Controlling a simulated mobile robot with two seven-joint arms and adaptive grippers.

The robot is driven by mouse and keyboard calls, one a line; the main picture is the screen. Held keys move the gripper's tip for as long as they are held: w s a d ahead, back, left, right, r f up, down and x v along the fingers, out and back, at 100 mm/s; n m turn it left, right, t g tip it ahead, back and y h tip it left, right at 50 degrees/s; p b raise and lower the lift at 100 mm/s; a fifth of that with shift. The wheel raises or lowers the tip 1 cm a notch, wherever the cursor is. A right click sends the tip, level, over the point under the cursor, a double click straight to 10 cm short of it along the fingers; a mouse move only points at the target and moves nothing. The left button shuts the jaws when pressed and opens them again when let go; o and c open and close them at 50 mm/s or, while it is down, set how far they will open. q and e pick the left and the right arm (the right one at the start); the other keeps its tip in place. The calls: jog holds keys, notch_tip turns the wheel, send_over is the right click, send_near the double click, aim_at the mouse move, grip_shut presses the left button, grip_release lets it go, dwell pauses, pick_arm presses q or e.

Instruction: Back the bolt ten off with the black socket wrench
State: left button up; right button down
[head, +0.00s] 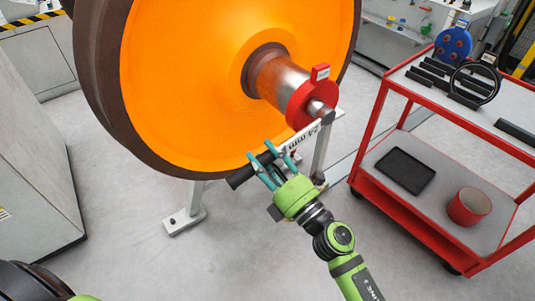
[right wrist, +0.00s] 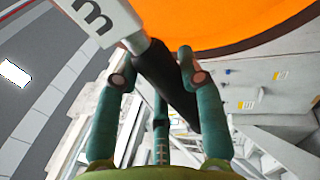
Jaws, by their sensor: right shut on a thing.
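My right gripper (head: 272,158) is shut on the black handle (head: 242,177) of the socket wrench, in front of the lower edge of the orange wheel. The wrench's pale plate marked 24 mm (head: 303,135) runs up and right towards the axle end. The right wrist view shows the black handle (right wrist: 170,82) between the teal fingers, with part of the plate (right wrist: 98,18). My left gripper is out of view.
The orange wheel (head: 200,90) with a dark rim fills the top middle, above a grey stand (head: 185,220). A grey cabinet (head: 35,150) stands left. The floor between is clear.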

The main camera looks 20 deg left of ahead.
jog(key=shift+s+r+m, duration=0.1)
jog(key=shift+r+m, duration=0.2)
jog(key=shift+r, duration=0.25)
jog(key=shift+f, duration=0.15)
notch_tip(320, 180, up, 4)
jog(key=m+t+p, duration=0.1)
jog(key=m+p, duration=0.1)
jog(key=p, duration=0.2)
jog(key=shift+f+h, duration=0.2)
jog(key=shift+h, duration=0.1)
jog(key=shift+r+m+p, duration=0.4)
jog(key=shift+m+p, duration=0.1)
jog(key=shift+m, duration=0.2)
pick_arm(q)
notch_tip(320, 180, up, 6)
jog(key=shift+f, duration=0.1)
pick_arm(e)
jog(key=shift+f, duration=0.15)
